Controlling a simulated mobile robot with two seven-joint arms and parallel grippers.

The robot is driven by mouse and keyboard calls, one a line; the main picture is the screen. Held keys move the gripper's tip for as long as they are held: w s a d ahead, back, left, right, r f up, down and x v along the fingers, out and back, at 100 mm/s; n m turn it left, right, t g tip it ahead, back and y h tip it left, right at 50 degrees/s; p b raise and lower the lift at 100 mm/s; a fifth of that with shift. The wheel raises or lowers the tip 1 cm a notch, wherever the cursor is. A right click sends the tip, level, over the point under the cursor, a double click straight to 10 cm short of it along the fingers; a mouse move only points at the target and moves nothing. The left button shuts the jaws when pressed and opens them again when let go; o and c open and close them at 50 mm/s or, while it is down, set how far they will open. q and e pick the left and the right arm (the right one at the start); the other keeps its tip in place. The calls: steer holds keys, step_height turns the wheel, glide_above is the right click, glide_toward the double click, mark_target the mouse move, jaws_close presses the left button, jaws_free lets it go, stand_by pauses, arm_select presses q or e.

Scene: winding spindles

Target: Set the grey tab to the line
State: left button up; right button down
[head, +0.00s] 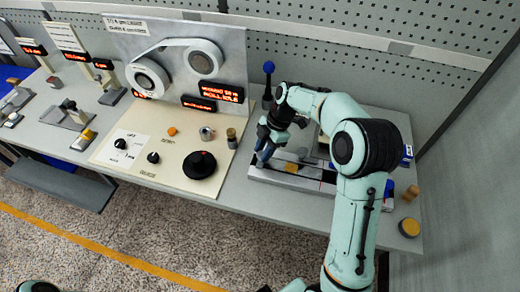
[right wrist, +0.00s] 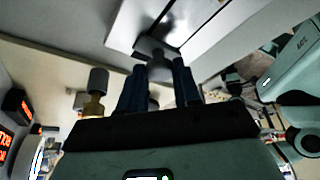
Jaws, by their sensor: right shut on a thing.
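The white slide box (head: 262,176) with a long dark slot lies on the bench, under my right arm. A thin red line (head: 321,186) crosses its front face right of the middle. My right gripper (head: 264,152) is at the left end of the box, fingers pointing down. In the right wrist view its two blue fingers are shut on the grey tab (right wrist: 157,50), which stands at the slot of the box. In the head view the fingers and arm hide the tab. How the tab sits against the line cannot be seen. My left gripper is not in view.
Left of the box is a cream panel (head: 140,165) with knobs and a black handwheel (head: 201,166). A blue-topped post (head: 268,72) stands behind the gripper.

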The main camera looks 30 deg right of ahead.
steer(key=c, duration=0.9)
jaws_free()
steer(key=shift+s+d, duration=0.15)
steer(key=shift+o, duration=0.6)
steer(key=shift+s, duration=0.1)
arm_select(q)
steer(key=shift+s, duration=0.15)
arm_select(e)
steer(key=shift+d+r, duration=0.1)
steer(key=shift+r, duration=0.2)
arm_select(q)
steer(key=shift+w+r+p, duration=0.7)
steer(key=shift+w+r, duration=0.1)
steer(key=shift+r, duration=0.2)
arm_select(e)
steer(key=v, duration=1.2)
steer(key=shift+r, duration=0.4)
steer(key=shift+d, duration=0.1)
